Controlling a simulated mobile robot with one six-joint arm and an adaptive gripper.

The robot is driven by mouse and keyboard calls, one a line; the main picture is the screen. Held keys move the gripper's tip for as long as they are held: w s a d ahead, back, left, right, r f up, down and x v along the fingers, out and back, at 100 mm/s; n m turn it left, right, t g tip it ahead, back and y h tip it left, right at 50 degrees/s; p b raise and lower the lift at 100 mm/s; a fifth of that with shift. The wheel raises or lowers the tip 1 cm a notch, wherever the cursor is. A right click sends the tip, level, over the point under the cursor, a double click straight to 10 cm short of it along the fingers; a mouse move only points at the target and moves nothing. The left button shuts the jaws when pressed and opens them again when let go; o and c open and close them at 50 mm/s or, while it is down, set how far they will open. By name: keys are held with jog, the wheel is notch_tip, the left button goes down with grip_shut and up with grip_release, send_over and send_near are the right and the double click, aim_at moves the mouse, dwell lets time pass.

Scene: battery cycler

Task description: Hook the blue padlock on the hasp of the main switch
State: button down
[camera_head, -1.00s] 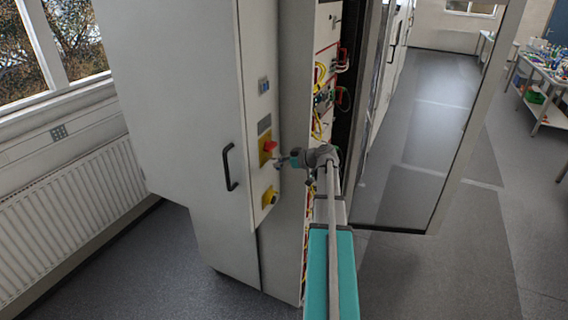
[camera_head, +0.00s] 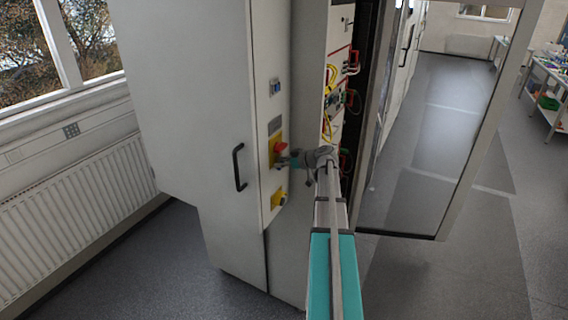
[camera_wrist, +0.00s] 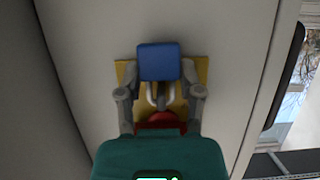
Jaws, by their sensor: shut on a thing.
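The blue padlock (camera_wrist: 160,62) shows in the wrist view, its grey shackle (camera_wrist: 158,95) pointing toward the red handle (camera_wrist: 162,119) of the main switch. My gripper (camera_wrist: 160,92) is shut on the padlock, a finger on each side. Behind them is the switch's yellow plate (camera_wrist: 203,70). In the head view the red handle (camera_head: 281,148) and yellow plate (camera_head: 272,142) are on the cabinet front, and my gripper (camera_head: 291,160) is right beside them. The padlock is too small to make out there. I cannot tell whether the shackle touches the hasp.
A black door handle (camera_head: 239,167) is to the left. The cabinet's open side shows wires (camera_head: 330,80), with an open glass door (camera_head: 415,150) to the right. A radiator (camera_head: 80,200) stands at left.

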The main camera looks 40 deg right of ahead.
jog(key=shift+f, duration=0.25)
dwell(0.6)
jog(key=shift+c, duration=0.8)
grip_release()
jog(key=shift+s, duration=0.1)
